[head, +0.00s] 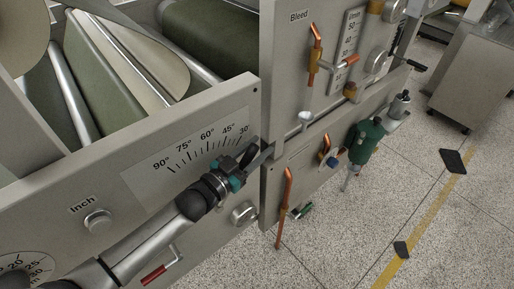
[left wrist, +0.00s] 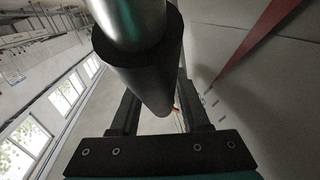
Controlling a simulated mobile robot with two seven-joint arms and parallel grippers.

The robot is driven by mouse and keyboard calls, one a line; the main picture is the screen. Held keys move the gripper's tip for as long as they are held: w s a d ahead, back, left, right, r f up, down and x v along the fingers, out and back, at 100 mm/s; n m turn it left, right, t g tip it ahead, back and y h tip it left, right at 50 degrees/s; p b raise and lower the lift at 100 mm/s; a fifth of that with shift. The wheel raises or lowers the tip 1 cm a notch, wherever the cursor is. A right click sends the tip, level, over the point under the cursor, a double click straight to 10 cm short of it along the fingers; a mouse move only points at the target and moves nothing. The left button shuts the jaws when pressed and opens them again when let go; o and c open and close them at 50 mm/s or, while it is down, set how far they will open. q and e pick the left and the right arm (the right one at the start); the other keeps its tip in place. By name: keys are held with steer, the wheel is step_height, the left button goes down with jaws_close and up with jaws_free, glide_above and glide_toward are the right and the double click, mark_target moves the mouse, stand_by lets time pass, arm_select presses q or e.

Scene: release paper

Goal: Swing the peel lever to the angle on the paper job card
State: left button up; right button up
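The angle scale (head: 190,150) is a pale plate on the grey front panel, marked from 90° at left to 30° at right. My left gripper (head: 250,156) is at the scale's right end, by the 30° mark, beside a grey bar (head: 264,154) that looks like part of the peel lever. In the left wrist view a dark cylindrical grip on a silver rod (left wrist: 150,72) runs down between my left gripper's fingers (left wrist: 160,105). It hides part of the left finger, so I cannot tell whether they clamp it. No paper job card is readable. My right gripper is not in view.
An Inch button (head: 97,221) and a red-handled crank (head: 154,274) are on the same panel. Rollers (head: 115,70) lie behind it. A taller cabinet with copper pipes (head: 315,50) and a green canister (head: 366,142) stands right.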

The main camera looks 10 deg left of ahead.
arm_select(q)
jaws_close()
stand_by(1.1)
